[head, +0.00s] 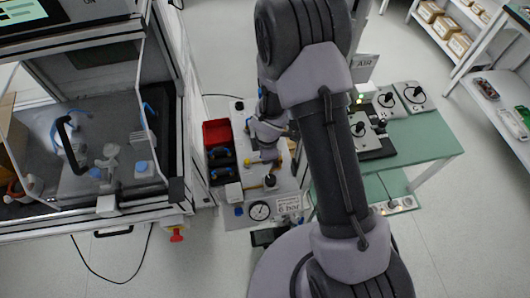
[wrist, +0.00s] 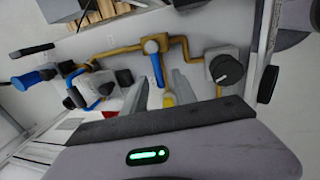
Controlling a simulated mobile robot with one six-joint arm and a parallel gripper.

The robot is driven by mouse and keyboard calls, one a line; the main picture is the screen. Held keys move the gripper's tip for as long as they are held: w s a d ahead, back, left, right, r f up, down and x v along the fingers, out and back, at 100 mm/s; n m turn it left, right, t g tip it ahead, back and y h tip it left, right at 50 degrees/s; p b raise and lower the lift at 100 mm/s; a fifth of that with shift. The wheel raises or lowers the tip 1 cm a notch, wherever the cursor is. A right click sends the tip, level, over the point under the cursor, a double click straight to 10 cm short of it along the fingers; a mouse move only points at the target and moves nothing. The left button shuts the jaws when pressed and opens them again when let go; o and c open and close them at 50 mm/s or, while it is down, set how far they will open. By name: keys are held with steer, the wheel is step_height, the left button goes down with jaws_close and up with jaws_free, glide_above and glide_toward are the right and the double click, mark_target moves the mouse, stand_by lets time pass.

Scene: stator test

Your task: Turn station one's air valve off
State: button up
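In the wrist view, a blue-handled valve (wrist: 153,50) sits on a brass pipe, its lever pointing down the picture between my fingers. My gripper (wrist: 160,88) is open, with one pale finger on each side of that lever; I see no clear contact. A yellow piece (wrist: 168,100) shows between the fingers, partly hidden by the gripper body. A second blue handle (wrist: 35,77) is at the left. No label readable here tells which valve is station one's. In the head view, my gripper (head: 270,137) is over the grey air panel (head: 233,214), partly hidden by my arm.
A black knob (wrist: 226,69) is close right of the fingers. A machine enclosure (head: 110,190) stands left, and a green table (head: 425,140) with joystick-like units right.

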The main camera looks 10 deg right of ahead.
steer(key=s+r+p, duration=0.3)
steer(key=r+p, duration=0.9)
steer(key=r, duration=0.5)
steer(key=shift+s+p, duration=0.2)
steer(key=shift+p, duration=0.2)
